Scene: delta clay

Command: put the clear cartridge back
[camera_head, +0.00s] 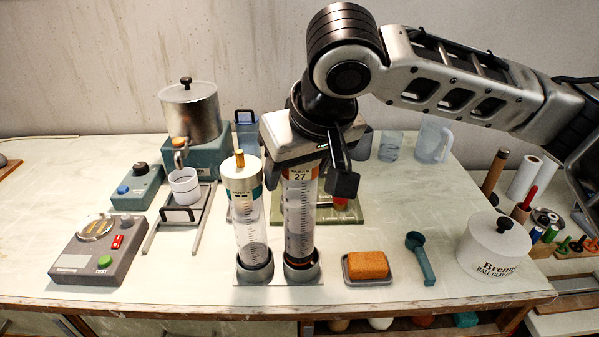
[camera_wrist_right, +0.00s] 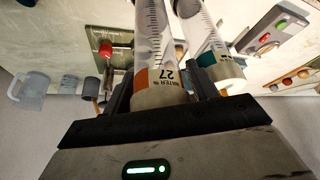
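Two clear graduated cartridges stand side by side in a double holder (camera_head: 268,281). The right one (camera_head: 299,215) has an orange label marked 27 and rests in the right-hand cup; it also shows in the right wrist view (camera_wrist_right: 160,75). The left one (camera_head: 250,226) has a white cap with a teal band and stands in the left-hand cup. My right gripper (camera_head: 305,178) points down around the top of the orange-labelled cartridge. Its fingers straddle it, with a gap showing on the right side, so it looks open. My left gripper is not in view.
A sponge in a tray (camera_head: 367,266), a teal scoop (camera_head: 421,260) and a white lidded jar (camera_head: 493,249) stand to the right. The bench front is mostly clear.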

